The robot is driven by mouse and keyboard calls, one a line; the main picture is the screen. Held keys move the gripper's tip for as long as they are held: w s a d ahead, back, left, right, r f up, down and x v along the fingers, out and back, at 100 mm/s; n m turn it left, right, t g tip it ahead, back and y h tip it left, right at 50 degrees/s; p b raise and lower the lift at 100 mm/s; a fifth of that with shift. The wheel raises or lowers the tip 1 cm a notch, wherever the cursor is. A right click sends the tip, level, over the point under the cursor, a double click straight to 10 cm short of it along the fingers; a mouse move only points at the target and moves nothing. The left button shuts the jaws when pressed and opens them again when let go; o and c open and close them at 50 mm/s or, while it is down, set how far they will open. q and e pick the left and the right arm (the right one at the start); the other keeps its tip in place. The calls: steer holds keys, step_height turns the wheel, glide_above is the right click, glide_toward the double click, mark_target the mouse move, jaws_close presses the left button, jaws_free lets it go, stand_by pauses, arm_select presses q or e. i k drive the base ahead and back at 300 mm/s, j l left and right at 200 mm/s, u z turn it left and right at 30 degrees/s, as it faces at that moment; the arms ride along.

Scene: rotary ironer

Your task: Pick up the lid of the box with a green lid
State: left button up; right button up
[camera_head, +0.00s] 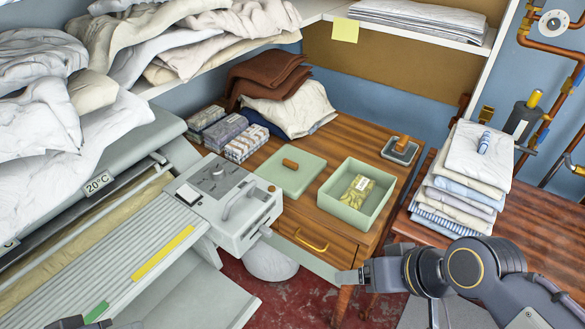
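The pale green lid (285,179) with a wooden knob (290,163) lies flat on the wooden table, just left of the open green box (345,211). The box holds a yellow-green patterned packet with a white label (361,183). My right gripper (349,277) comes in from the right, in front of the table and below the box, apart from both lid and box. Its fingers are seen edge-on, so their opening is unclear. A dark part at the bottom left edge (78,322) seems to be my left gripper, mostly cut off by the frame.
The ironer (212,200) stands left of the lid. Folded cloth stacks (222,133) and a brown cloth pile (268,75) lie behind it. A linen stack (463,180) stands to the right.

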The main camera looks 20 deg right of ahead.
mark_target(292, 169)
steer(key=i+l+u, duration=0.2)
steer(key=u, duration=0.2)
steer(key=i+l+u, duration=0.1)
steer(key=l+u, duration=0.3)
steer(key=i+l+u, duration=0.1)
steer(key=l+u, duration=0.3)
